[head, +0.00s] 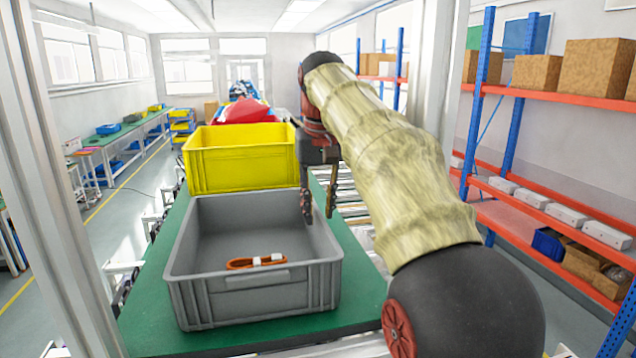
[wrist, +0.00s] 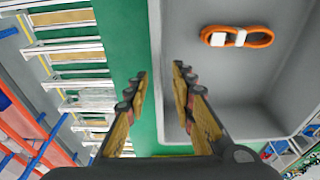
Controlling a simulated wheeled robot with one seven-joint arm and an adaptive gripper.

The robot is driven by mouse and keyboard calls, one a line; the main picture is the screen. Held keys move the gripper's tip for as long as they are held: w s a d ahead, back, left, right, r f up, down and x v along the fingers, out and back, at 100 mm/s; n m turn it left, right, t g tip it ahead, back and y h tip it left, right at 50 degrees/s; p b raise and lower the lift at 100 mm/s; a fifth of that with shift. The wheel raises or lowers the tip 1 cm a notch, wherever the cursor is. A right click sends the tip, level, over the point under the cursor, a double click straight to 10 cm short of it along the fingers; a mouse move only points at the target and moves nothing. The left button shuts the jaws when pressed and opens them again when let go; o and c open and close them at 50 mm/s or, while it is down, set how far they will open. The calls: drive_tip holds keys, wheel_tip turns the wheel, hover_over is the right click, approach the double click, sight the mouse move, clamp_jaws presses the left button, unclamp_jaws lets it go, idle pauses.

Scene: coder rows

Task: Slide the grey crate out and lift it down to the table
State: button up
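The grey crate (head: 255,294) stands upright on a green table top (head: 150,335) in the head view; in the wrist view its grey wall (wrist: 172,120) shows too. An orange cable coil (head: 243,264) with white bands lies in it. My gripper (head: 319,214) is above the crate's right side, pointing down. Its two fingers (wrist: 160,82) are apart, one on the inner side of the right wall and one on the outer side. I cannot tell whether the fingertips are below the rim or touch the wall.
A yellow crate (head: 240,165) stands right behind the grey one, with red and blue things behind it. Metal rollers or slats (wrist: 75,70) lie right of the green top. A blue and orange shelf rack (head: 545,205) stands at the right. The green top in front is narrow.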

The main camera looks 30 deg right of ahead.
sight(318, 256)
drive_tip(key=shift+s+a, duration=0.1)
drive_tip(key=shift+s, duration=0.1)
drive_tip(key=shift+w+f, duration=0.15)
drive_tip(key=shift+f, duration=0.35)
drive_tip(key=shift+w+d+f, duration=0.1)
drive_tip(key=shift+w+f, duration=0.1)
drive_tip(key=shift+f, duration=1.5)
drive_tip(key=shift+w+d+f, duration=0.1)
drive_tip(key=shift+w+f, duration=0.05)
drive_tip(key=shift+f, duration=1.55)
drive_tip(key=shift+c, duration=1.3)
drive_tip(key=c, duration=0.4)
